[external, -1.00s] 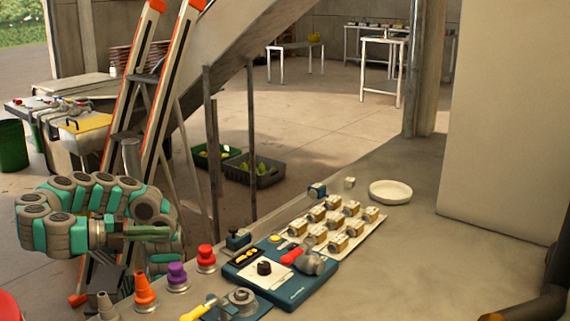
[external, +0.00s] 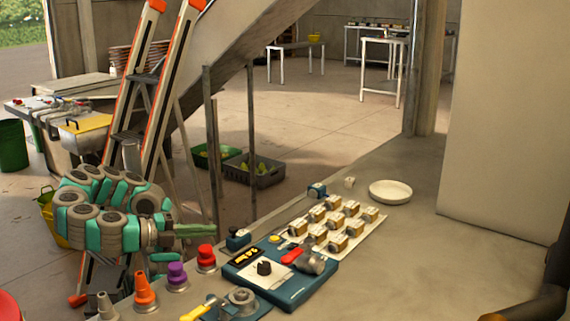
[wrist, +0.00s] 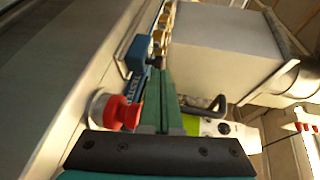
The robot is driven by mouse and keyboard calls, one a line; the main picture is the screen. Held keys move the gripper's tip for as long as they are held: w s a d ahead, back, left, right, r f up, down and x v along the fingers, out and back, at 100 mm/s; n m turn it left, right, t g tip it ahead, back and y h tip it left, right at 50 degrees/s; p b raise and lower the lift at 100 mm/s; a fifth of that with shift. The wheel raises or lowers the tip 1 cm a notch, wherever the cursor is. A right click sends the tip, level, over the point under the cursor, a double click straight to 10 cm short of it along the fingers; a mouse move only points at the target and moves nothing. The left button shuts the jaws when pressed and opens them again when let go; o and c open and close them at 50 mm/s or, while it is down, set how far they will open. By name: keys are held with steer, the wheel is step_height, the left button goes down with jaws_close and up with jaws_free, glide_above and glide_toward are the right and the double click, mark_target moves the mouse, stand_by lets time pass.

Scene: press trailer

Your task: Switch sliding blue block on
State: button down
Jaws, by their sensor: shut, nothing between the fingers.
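A small blue block (external: 238,239) with a dark knob stands at the left back corner of the blue tester panel (external: 290,293). A similar small blue block (external: 316,190) is farther back beside the tray. My gripper (external: 214,231) is shut and empty, its green fingers pointing right, with the tips short of the nearer block. In the wrist view my fingers (wrist: 161,75) reach up towards a blue block with a dark knob (wrist: 138,53). I cannot tell whether they touch it. Its exact slide position is too small to read.
Red (external: 206,258), purple (external: 177,276) and orange (external: 145,290) knobs stand along the bench's left edge near my arm. The panel has a red-handled lever (external: 293,256). A tray with several small brown-and-white blocks lies behind it. A white dish (external: 390,191) sits farther back; the bench right of it is clear.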

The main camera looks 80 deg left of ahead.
steer(key=shift+x, duration=1.55)
steer(key=w+a+b, duration=0.1)
steer(key=w+a, duration=0.2)
steer(key=shift+w+a, duration=0.15)
steer(key=shift+a, duration=0.05)
steer(key=shift+d, duration=0.1)
steer(key=shift+s+d+b, duration=0.2)
steer(key=shift+s+b, duration=0.25)
steer(key=shift+s, duration=0.1)
steer(key=v, duration=1.3)
steer(key=shift+b, duration=0.4)
steer(key=shift+w+a+r, duration=0.1)
steer(key=shift+w, duration=0.05)
